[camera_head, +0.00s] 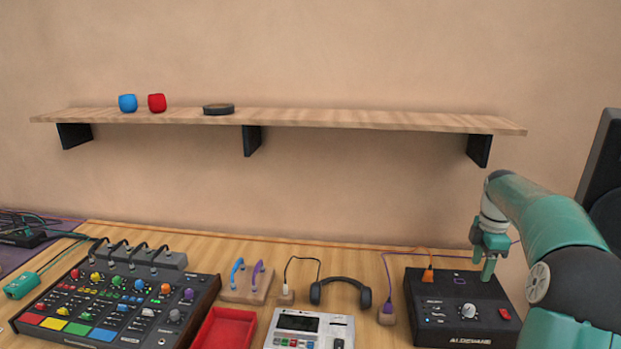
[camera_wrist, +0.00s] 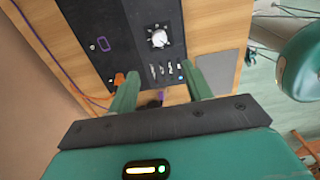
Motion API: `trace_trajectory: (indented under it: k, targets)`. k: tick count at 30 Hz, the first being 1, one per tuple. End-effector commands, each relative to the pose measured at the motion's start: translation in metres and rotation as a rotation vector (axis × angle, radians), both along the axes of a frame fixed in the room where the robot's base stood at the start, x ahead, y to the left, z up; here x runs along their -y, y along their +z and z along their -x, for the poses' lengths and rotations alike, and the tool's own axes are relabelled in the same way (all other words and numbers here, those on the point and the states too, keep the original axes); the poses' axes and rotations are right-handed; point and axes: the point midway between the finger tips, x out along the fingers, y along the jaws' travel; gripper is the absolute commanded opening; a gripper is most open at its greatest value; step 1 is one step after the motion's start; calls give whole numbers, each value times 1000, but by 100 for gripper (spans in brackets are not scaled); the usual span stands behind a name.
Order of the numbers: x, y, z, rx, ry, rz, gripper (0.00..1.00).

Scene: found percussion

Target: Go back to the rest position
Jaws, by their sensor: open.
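My gripper (camera_head: 488,268) is at the right of the head view, pointing down above the rear part of a black box with a white knob (camera_head: 462,308). In the wrist view my gripper (camera_wrist: 158,95) has its two green fingers spread apart with nothing held between them. The black box also shows in the wrist view (camera_wrist: 125,35), beyond the fingertips. I cannot tell whether the fingertips touch the box. An orange plug (camera_head: 428,274) sits at the box's rear edge, left of my gripper.
A mixer (camera_head: 120,305), a red tray (camera_head: 226,330), a white device (camera_head: 310,330) and headphones (camera_head: 341,283) stand on the wooden table. A wall shelf (camera_head: 330,118) holds a blue cup (camera_head: 128,103), a red cup (camera_head: 157,103) and a dark disc (camera_head: 218,109). A dark speaker (camera_head: 603,175) stands far right.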

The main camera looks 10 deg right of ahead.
Motion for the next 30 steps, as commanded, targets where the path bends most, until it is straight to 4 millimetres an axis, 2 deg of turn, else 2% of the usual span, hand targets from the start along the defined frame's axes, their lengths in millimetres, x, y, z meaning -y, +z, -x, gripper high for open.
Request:
trace_trajectory:
  k: [4,7,14,18,22,30]
  targets:
    - [-41,23,0,19,-63,35,50]
    - [-83,44,5,49,-149,64,50]
    - [-175,80,40,146,-380,99,50]
    - [-222,92,71,216,-526,89,50]
    - [-261,97,104,282,-666,54,50]
    - [-322,86,181,392,-960,-91,50]
